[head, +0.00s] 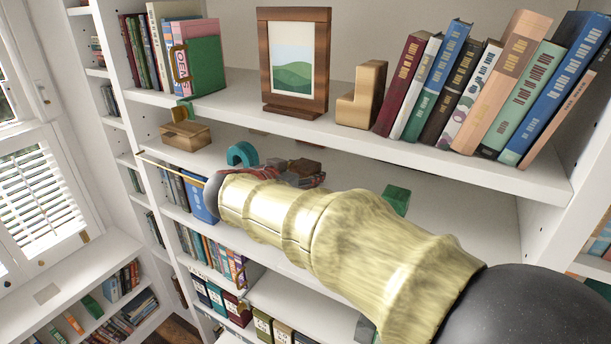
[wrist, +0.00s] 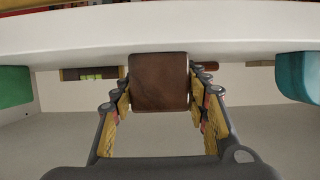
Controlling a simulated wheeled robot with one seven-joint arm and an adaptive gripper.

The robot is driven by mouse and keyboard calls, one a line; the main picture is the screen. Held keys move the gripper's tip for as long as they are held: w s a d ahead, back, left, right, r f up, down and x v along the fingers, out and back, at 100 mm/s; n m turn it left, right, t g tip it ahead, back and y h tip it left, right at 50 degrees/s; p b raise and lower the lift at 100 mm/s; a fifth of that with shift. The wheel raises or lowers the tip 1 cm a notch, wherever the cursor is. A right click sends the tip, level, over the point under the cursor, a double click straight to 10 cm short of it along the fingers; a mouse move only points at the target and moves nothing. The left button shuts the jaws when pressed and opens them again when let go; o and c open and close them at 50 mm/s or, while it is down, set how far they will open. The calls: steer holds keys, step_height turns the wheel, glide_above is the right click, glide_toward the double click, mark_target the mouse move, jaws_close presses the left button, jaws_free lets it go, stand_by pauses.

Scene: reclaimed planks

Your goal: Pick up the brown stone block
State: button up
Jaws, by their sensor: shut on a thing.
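The brown stone block (wrist: 159,82) sits between the two fingers of my gripper (wrist: 160,95) in the wrist view, with pads touching its sides. The gripper is shut on it. In the head view the dark brown block (head: 305,167) shows at the far end of my arm, by the dark and red gripper (head: 294,177), over the middle shelf. My arm hides part of the shelf below. I cannot tell whether the block touches the shelf.
A teal arch (head: 242,153) stands left of the gripper and a green block (head: 396,198) to its right. A wooden piece (head: 187,135) lies farther left. The upper shelf (head: 440,160), with books, a picture frame (head: 294,62) and an L-shaped wooden block (head: 361,97), overhangs close by.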

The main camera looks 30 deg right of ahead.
steer(key=c, duration=0.5)
jaws_close()
steer(key=shift+r, duration=0.1)
